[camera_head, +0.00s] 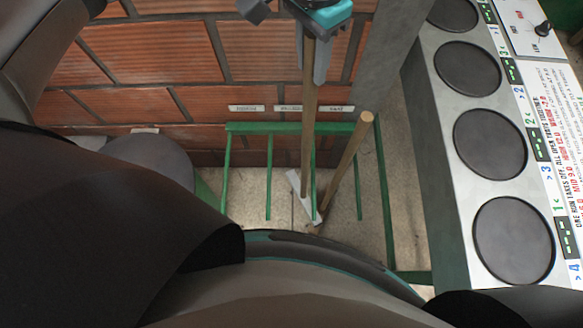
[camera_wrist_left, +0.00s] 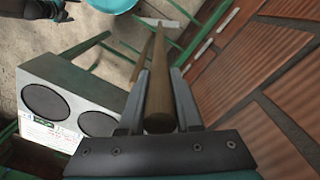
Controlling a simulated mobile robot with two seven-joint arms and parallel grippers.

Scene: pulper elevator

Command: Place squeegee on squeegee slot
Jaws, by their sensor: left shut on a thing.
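The squeegee has a long wooden handle (camera_head: 308,130) and a pale, tilted head (camera_head: 302,196) at its lower end. My left gripper (camera_head: 312,52) is shut on the upper handle, which also shows between the fingers in the left wrist view (camera_wrist_left: 160,100). The green slotted rack (camera_head: 268,128) stands by the brick wall. In the head view the handle crosses the rack's top bar, and the head overlaps its slots; whether it touches the floor is unclear. A dark, finger-like part at the wrist view's top left may be my right gripper (camera_wrist_left: 58,10); its jaws are unclear.
A second wooden-handled tool (camera_head: 346,168) leans right of the squeegee, its foot close to the squeegee head. White labels (camera_head: 247,108) are on the wall above the rack. A grey panel with round black discs (camera_head: 490,145) stands at the right. My body hides the lower foreground.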

